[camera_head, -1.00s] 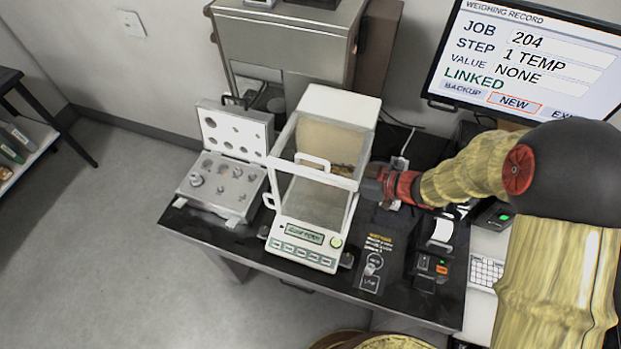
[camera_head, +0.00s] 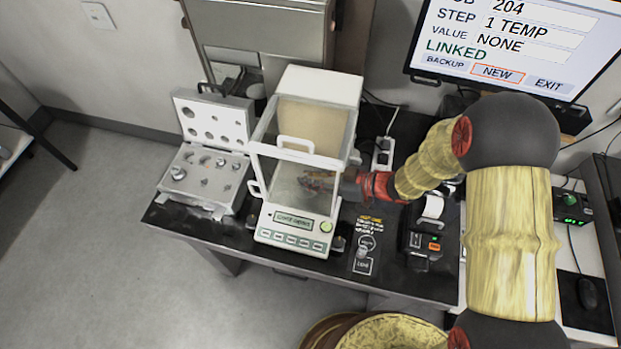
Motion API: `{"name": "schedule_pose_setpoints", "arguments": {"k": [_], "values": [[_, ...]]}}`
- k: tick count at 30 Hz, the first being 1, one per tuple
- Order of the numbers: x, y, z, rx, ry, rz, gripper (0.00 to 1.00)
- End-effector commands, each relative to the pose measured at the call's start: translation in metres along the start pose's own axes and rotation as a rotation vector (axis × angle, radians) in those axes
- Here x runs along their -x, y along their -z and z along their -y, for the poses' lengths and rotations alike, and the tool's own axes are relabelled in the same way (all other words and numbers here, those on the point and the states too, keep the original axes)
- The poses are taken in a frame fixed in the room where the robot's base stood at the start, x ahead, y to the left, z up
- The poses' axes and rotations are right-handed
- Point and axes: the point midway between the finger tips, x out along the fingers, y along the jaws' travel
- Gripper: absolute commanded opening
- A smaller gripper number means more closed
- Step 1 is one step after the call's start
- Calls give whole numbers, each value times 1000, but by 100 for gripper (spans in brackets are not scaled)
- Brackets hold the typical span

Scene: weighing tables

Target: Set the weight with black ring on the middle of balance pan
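The balance (camera_head: 295,228) is a white weighing unit with a glass draft chamber, standing on the dark table. My gripper (camera_head: 308,182) reaches in from the right side and its fingers show through the glass, low inside the chamber. Glass and reflections blur the fingers, so I cannot tell whether they are open or shut, or whether they hold anything. The balance pan is not clear beneath them. I cannot pick out a weight with a black ring. A small greyish object (camera_head: 363,250) appears on the printed pad right of the balance, too small to identify.
An open weight case (camera_head: 168,203) with several metal weights lies left of the balance. A small printer (camera_head: 426,242) stands to the right, with a power strip (camera_head: 383,152) behind. A monitor (camera_head: 500,45) is at the upper right. The floor at left is clear.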

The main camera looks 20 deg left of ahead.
Motion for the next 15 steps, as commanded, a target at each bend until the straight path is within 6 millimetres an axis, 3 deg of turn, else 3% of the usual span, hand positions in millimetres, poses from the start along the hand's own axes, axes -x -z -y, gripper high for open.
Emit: {"name": "schedule_pose_setpoints", "arguments": {"k": [9,10,15], "values": [[-1,-1,-1,2,-1,-2,0],[-1,-1,-1,2,-1,-1,18],[0,-1,-1,2,-1,-1,28]]}}
